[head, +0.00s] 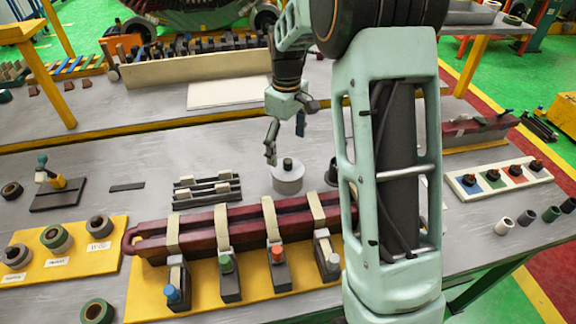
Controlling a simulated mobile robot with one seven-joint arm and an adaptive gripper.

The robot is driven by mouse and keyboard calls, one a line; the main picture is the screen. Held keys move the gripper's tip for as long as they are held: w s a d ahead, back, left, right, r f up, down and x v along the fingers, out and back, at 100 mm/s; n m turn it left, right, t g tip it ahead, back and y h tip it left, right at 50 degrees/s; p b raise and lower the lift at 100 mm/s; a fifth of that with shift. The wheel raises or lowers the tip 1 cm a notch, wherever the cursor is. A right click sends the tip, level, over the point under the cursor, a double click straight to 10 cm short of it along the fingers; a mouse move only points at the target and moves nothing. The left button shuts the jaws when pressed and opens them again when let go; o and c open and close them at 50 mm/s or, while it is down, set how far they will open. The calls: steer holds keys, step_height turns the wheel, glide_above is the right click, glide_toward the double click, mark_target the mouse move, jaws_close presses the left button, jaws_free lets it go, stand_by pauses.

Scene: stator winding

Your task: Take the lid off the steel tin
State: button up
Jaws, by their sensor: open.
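The steel tin (288,186) is a short grey cylinder standing on the grey bench near the middle of the head view. Its lid (279,169) is a pale disc with a dark knob on top, and it sits on the tin. My gripper (286,146) is open and empty, above and just behind the tin in the picture, with its fingers pointing down. One finger is at the left of the knob and the other is higher at the right. I cannot tell the exact height gap. No contact shows.
A dark slatted rack (207,189) lies left of the tin. A maroon coil (240,222) on a yellow board with clamps lies in front.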

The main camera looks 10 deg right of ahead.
mark_target(288, 162)
steer(key=shift+w+d+f+p, duration=0.1)
steer(key=shift+f+p, duration=0.1)
steer(key=shift+f, duration=0.95)
steer(key=shift+w+d+f+p, duration=0.1)
steer(key=shift+w+f+p, duration=0.05)
steer(key=shift+f, duration=1)
steer(key=shift+w+f+p, duration=0.1)
steer(key=shift+f+p, duration=0.1)
steer(key=shift+f, duration=0.95)
steer(key=shift+c, duration=0.5)
steer(key=shift+s, duration=0.1)
steer(key=c, duration=1.5)
steer(key=shift+s+f, duration=0.1)
jaws_close()
